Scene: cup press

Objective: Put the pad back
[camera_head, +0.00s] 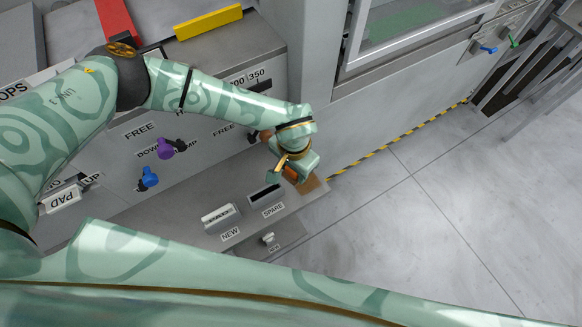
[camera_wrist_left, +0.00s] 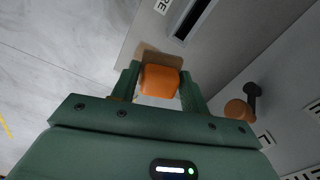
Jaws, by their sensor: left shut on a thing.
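My left gripper (camera_head: 288,171) is shut on an orange block (camera_wrist_left: 160,81), which looks like the pad. In the left wrist view the two fingers flank it. In the head view the wrist mostly covers the block (camera_head: 291,174). It is at the right end of a grey ledge, over or beside a flat brown patch (camera_head: 309,184). That patch also shows behind the block in the left wrist view (camera_wrist_left: 147,52). I cannot tell whether the block touches it. A PAD label (camera_head: 62,198) is at the far left. My right gripper is not in view.
A SPARE slot (camera_head: 265,194) and a white piece at NEW (camera_head: 219,215) are on the ledge left of the gripper. Purple (camera_head: 165,149) and blue (camera_head: 148,178) knobs stick out of the grey panel. Open floor (camera_head: 440,220) lies to the right.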

